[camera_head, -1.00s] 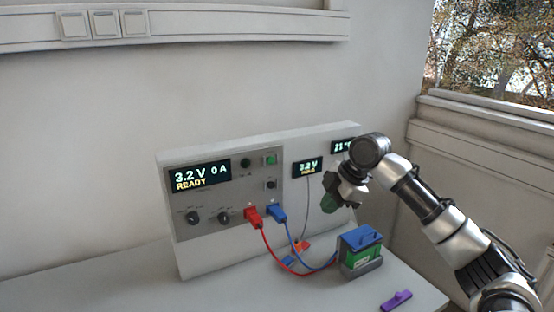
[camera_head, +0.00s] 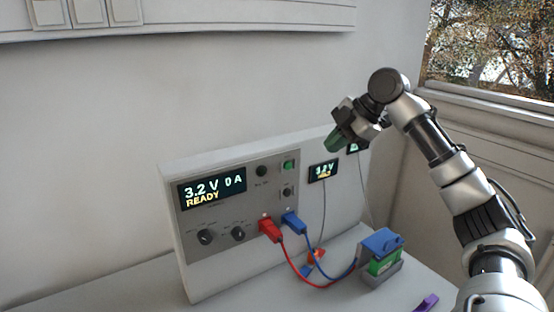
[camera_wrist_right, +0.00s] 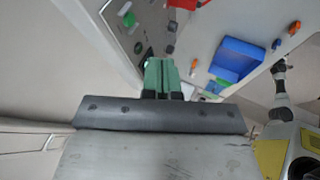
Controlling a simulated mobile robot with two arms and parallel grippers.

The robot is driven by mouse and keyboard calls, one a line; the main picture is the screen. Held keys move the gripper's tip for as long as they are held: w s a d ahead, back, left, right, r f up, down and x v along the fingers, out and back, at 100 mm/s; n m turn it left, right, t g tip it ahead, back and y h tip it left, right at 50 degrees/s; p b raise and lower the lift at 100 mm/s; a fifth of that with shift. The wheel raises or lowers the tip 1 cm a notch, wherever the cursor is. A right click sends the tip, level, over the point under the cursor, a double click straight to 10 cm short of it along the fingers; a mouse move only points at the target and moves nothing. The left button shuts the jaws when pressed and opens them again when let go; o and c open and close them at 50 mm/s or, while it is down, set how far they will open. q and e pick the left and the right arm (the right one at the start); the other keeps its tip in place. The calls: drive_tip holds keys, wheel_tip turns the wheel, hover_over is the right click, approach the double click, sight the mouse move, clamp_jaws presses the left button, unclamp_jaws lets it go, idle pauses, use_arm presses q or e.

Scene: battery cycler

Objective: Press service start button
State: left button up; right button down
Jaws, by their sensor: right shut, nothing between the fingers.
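The cycler panel (camera_head: 225,225) stands on the bench. Its display (camera_head: 212,187) reads 3.2 V, 0 A, READY. I cannot read which is the service start button. My right gripper (camera_head: 336,142) is shut and empty, its green fingertips apart from the panel, above and right of the green button. The fingers also show together in the right wrist view (camera_wrist_right: 160,72). My left gripper is in neither view.
Red (camera_head: 270,230) and blue (camera_head: 293,223) plugs stick out of the panel, with cables running to a blue-topped battery (camera_head: 382,244). A small display (camera_head: 323,171) is right of the buttons. A purple object (camera_head: 427,302) lies at the bench's front. The air above the panel is free.

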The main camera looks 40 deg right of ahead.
sight(288, 166)
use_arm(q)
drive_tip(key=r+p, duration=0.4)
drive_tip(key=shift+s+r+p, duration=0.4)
use_arm(e)
drive_tip(key=w+a+f, duration=0.3)
drive_tip(key=w+f, duration=0.5)
drive_tip(key=w, duration=0.1)
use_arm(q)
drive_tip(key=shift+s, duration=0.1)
use_arm(e)
drive_tip(key=shift+w, duration=0.1)
